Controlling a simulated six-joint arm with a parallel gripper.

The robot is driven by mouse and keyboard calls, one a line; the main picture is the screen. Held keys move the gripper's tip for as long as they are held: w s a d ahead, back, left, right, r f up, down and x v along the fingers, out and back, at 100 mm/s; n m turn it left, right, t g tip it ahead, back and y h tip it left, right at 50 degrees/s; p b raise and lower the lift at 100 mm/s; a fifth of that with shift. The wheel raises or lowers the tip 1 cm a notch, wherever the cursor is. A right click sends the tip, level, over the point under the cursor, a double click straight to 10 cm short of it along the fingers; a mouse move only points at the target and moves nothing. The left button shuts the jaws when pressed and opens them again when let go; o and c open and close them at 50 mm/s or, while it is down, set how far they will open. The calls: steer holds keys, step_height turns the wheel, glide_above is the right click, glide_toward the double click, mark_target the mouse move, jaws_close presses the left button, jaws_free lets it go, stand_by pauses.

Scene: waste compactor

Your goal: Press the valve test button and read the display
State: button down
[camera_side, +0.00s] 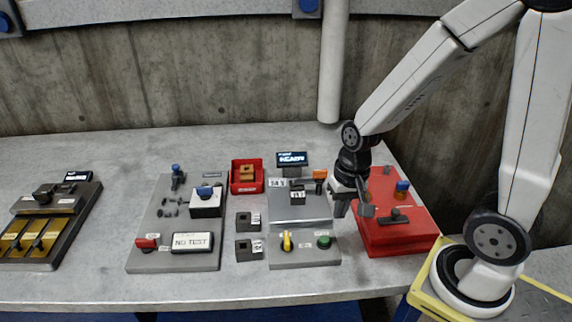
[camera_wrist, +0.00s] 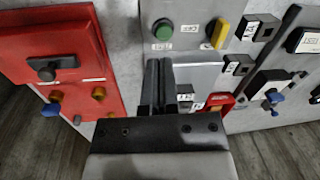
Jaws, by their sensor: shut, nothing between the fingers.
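A white display (camera_side: 191,242) reading "NO TEST" sits on the grey panel (camera_side: 150,262) left of centre. A red button (camera_side: 146,243) with a small label sits just left of that display; the label is too small to read. A white box with a dark blue-topped knob (camera_side: 204,191) and a blue-handled valve (camera_side: 176,170) are farther back on this panel. The display also shows at the right edge of the wrist view (camera_wrist: 303,41). My gripper (camera_side: 356,210) is shut and empty, above the gap between the middle panel and the red box, well right of the button. Its fingers (camera_wrist: 157,85) are together in the wrist view.
The red box (camera_side: 395,238) with knobs stands right, close to my gripper. The middle panel (camera_side: 305,257) carries a yellow handle (camera_side: 287,241) and green button (camera_side: 323,242). A small screen (camera_side: 292,158) and red bin (camera_side: 235,186) are behind. Bare table lies left of the grey panel.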

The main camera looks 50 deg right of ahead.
mark_target(328, 237)
steer(key=w+m+y, duration=0.1)
steer(key=m+y, duration=0.1)
steer(key=m, duration=0.5)
steer(key=m+y, duration=0.3)
steer(key=m, duration=0.4)
steer(key=w+r+m+y, duration=0.1)
steer(key=m+y, duration=0.1)
steer(key=m, duration=0.5)
steer(key=shift+w+d+m+t+y, duration=0.3)
steer(key=shift+w+d+m+y, duration=0.05)
steer(key=shift+d+m+y, duration=0.05)
steer(key=shift+f, duration=0.2)
steer(key=shift+f, duration=4.2)
steer(key=shift+f, duration=0.95)
steer(key=shift+r, duration=0.95)
